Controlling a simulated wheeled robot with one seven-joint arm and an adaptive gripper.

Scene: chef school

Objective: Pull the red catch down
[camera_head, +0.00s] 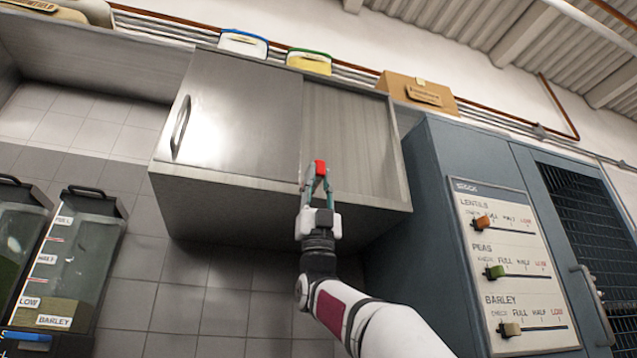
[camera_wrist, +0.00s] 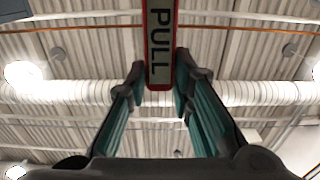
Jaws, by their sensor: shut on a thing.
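The red catch (camera_wrist: 160,82) hangs between my fingers in the wrist view, with a dark strip reading "PULL" on it. In the head view its red end (camera_head: 320,167) shows at the tip of my gripper (camera_head: 317,180). In the wrist view the two teal fingers of my gripper (camera_wrist: 161,80) stand on either side of the catch, shut on its lower part. The catch's upper end runs out of the wrist view. Behind the catch in the head view is a metal wall cabinet (camera_head: 243,110) with a sliding door.
A blue-grey cabinet (camera_head: 440,200) stands to the right, with a stock panel (camera_head: 515,265) of sliders. Clear bins (camera_head: 75,265) stand at lower left.

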